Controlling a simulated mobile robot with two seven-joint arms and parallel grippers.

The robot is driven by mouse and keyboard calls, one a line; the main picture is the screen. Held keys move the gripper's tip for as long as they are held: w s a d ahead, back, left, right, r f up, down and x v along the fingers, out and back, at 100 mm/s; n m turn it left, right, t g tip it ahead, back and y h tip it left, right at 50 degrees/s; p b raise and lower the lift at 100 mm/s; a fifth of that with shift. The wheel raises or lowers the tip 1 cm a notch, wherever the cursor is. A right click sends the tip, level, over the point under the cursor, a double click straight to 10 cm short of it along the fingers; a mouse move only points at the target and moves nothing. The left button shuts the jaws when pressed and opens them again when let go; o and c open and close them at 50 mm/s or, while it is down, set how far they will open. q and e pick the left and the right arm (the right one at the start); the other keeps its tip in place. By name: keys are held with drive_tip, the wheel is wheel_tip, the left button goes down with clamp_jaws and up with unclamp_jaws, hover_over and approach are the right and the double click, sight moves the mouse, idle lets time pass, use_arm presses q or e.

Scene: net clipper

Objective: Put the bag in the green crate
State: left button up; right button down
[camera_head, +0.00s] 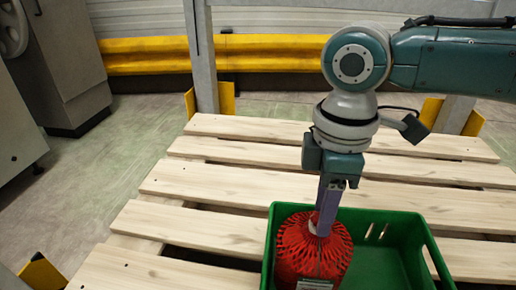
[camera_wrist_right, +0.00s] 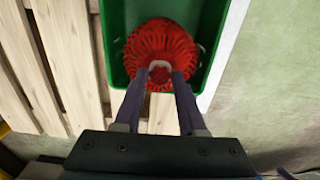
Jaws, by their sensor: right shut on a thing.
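The bag (camera_head: 300,252) is a red net bag with a pale label low on its front. It is inside the left part of the green crate (camera_head: 405,228) in the head view; whether it touches the crate floor I cannot tell. My right gripper (camera_head: 322,232) points down and is shut on the top of the bag. In the right wrist view the bag (camera_wrist_right: 160,48) shows between the fingertips of my right gripper (camera_wrist_right: 160,72), with the green crate (camera_wrist_right: 117,45) around it. My left gripper is not in view.
The crate stands on a slatted wooden pallet (camera_head: 200,185), with open gaps between the slats. Behind it are grey posts (camera_head: 203,60) and a yellow barrier rail (camera_head: 145,56). Grey cabinets (camera_head: 65,60) stand at the left. The right part of the crate is empty.

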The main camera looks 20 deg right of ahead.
drive_tip(key=shift+f, duration=0.1)
drive_tip(key=shift+c, duration=2.4)
unclamp_jaws()
wheel_tip(320, 180, up, 12)
drive_tip(key=p, duration=0.5)
drive_tip(key=s+a+f+m+t+y, duration=0.25)
drive_tip(key=s+a+f, duration=0.25)
drive_tip(key=s+a, duration=0.5)
drive_tip(key=s+d+m+t+h, duration=0.1)
drive_tip(key=s+d+m+h, duration=0.1)
drive_tip(key=s+d+m, duration=0.4)
drive_tip(key=shift+s+d+m, duration=0.3)
drive_tip(key=shift+d+m, duration=0.45)
drive_tip(key=shift+d, duration=0.2)
